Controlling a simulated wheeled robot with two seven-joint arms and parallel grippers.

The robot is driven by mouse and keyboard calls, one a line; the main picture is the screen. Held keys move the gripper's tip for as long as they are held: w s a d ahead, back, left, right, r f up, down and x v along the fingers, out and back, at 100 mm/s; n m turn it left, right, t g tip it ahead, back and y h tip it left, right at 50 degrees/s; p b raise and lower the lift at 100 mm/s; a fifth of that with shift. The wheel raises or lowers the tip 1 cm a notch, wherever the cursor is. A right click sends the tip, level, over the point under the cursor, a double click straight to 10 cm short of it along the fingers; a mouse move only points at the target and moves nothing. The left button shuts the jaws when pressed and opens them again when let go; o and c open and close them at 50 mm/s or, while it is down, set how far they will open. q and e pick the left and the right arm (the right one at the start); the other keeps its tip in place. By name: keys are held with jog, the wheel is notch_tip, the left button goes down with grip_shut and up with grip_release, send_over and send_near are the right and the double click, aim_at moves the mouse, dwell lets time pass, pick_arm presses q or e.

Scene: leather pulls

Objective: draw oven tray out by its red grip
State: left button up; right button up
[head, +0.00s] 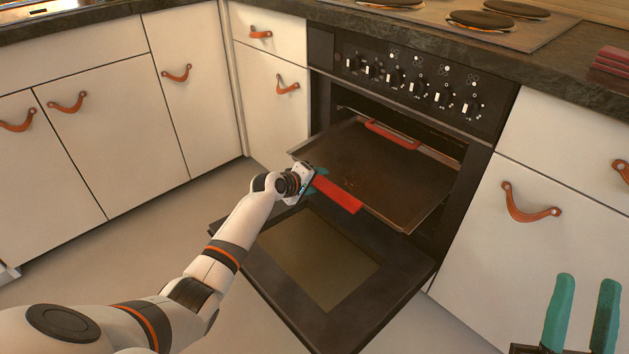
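The dark oven tray (375,170) sticks partly out of the open oven, above the lowered door. Its red grip (338,194) runs along the front edge. A second red grip (392,135) shows at the tray's back edge, inside the oven. My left gripper (317,182) is at the left end of the front grip, with its teal fingers closed around it; the grip's end between the fingers is partly hidden. My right gripper (581,318) is at the bottom right, its two teal fingers apart, with nothing between them.
The oven door (380,290) hangs open below the tray. White cabinets with leather pulls stand to the left and right. The control knobs (415,88) are above the oven opening, below the dark countertop (400,40) and hob (460,20). Bare floor lies left of the door.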

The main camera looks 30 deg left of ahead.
pick_arm(q)
jog(key=shift+s+r, duration=0.1)
jog(key=shift+r, duration=0.05)
pick_arm(e)
jog(key=shift+w, duration=0.1)
pick_arm(q)
jog(key=p+v, duration=0.5)
jog(key=v, duration=0.6)
jog(key=shift+s+r, duration=0.15)
jog(key=shift+s, duration=0.2)
pick_arm(e)
notch_tip(320, 180, down, 18)
jog(key=w+d+g+h, duration=0.2)
jog(key=g+h, duration=0.3)
jog(key=g, duration=0.9)
jog(key=shift+r+m, duration=0.15)
jog(key=shift+m, duration=0.15)
jog(key=shift+d, duration=0.1)
